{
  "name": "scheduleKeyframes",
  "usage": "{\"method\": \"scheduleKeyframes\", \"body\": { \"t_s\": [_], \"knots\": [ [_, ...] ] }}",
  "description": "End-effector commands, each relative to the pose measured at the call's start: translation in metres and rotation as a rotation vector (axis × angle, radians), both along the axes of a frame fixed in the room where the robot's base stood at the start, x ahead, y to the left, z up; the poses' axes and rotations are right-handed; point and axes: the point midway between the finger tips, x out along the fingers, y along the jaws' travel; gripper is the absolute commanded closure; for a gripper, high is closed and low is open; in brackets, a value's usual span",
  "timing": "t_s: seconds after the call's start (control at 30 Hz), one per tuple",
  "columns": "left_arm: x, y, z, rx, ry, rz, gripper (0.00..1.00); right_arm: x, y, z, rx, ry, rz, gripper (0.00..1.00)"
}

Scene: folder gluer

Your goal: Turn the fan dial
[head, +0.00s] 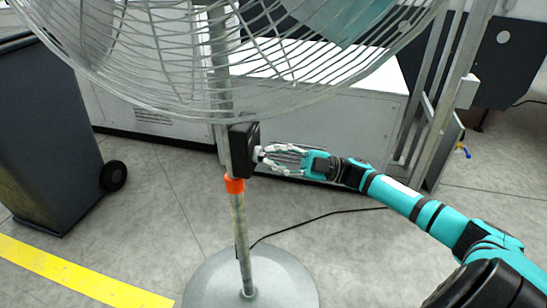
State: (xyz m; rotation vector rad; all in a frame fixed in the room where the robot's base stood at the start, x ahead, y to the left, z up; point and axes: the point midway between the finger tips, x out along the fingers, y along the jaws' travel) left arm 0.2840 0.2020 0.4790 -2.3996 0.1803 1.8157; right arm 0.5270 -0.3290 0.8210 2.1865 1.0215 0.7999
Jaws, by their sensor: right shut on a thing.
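A large pedestal fan with a wire cage (290,70) stands in front of me on a pole (241,225) and a round grey base (215,285). A black control box (240,148) sits on the pole just below the cage. The fan dial (259,153) is on the right side of this box, small and mostly hidden by fingertips. My right gripper (266,159) comes in from the right, level with the box, and its fingertips are shut on the dial. My left gripper is not in view.
A dark wheeled bin (45,130) stands at the left. White machine cabinets (340,125) are behind the fan. A black cable (320,217) runs over the grey floor. A yellow stripe (70,275) marks the floor at lower left.

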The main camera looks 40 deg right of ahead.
Motion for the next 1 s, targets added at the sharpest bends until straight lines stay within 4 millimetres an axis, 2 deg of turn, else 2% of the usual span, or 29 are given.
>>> {"method": "scheduleKeyframes", "body": {
  "t_s": [0.33, 0.37, 0.5, 0.8, 1.0],
  "knots": [
    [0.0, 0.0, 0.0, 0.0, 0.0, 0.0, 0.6, 0.0, 0.0, 0.001, -0.004, -0.005, -0.001, 1.0],
    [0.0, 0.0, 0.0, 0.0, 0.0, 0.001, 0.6, 0.0, 0.0, 0.001, -0.003, -0.005, -0.002, 0.85],
    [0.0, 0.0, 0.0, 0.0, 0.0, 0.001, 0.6, 0.0, 0.0, 0.001, -0.003, -0.004, -0.001, 0.66],
    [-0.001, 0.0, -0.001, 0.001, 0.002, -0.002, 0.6, -0.001, -0.002, -0.001, -0.003, -0.002, -0.001, 0.66],
    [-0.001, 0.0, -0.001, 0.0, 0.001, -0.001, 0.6, -0.014, -0.022, -0.009, -0.003, 0.004, -0.002, 0.66]
  ]
}}
